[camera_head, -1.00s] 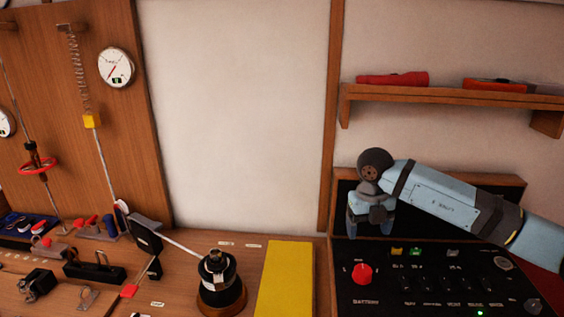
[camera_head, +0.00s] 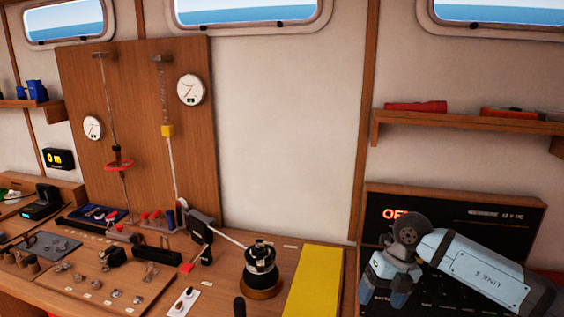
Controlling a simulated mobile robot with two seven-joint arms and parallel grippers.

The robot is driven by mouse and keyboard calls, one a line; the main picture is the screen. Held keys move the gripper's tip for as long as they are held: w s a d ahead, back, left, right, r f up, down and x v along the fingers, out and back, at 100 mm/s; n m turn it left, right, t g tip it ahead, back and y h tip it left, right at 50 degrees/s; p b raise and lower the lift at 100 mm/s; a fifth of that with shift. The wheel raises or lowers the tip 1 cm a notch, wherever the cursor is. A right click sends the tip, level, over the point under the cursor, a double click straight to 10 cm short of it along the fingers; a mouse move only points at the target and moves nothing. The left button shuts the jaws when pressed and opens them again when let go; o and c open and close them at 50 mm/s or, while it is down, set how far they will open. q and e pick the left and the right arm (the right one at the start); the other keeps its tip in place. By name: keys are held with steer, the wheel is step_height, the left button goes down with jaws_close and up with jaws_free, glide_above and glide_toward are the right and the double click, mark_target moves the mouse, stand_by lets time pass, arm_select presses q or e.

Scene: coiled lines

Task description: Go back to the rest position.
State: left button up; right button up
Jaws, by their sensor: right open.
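My right arm comes in from the lower right, with light blue links and dark joints. Its gripper (camera_head: 385,287) hangs low in front of the black switch panel (camera_head: 480,225) and hides part of it. No object shows in the gripper, though its fingertips are hard to make out. My left gripper is out of view.
A black winch (camera_head: 261,268) with a white line stands left of a yellow board (camera_head: 315,283). A wooden board (camera_head: 135,90) with gauges stands behind the bench. A shelf (camera_head: 470,121) holding a red flashlight (camera_head: 416,106) is above my right arm. The pale wall between is clear.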

steer(key=s+a+r+m+t+y+p, duration=0.1)
steer(key=s+a+m+t+y+p, duration=0.1)
steer(key=s+a+m+y, duration=0.45)
steer(key=s+a+r+m+t+y+p, duration=0.15)
steer(key=s+a+y, duration=0.25)
steer(key=a+y, duration=0.65)
steer(key=s+d+f+m+t+h+p, duration=0.2)
steer(key=d+f+m+t+h, duration=0.4)
steer(key=m, duration=0.4)
steer(key=s+d+f+m+t+h+p, duration=0.15)
steer(key=d+f+m+t+h, duration=0.25)
steer(key=m+t+h, duration=0.55)
arm_select(q)
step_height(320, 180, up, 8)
steer(key=p, duration=0.1)
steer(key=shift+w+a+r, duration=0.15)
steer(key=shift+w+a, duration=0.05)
arm_select(e)
steer(key=s+d+f+m+g, duration=0.2)
steer(key=s+f+m+g, duration=0.1)
steer(key=s+f, duration=0.2)
steer(key=s+d+f+m+g+h, duration=0.1)
steer(key=s+d+f+m+g, duration=0.2)
steer(key=s, duration=0.4)
step_height(320, 180, down, 3)
steer(key=shift+s+d+r+g, duration=0.15)
steer(key=shift+s+g, duration=0.15)
steer(key=shift+g, duration=0.2)
steer(key=shift+m+h, duration=0.25)
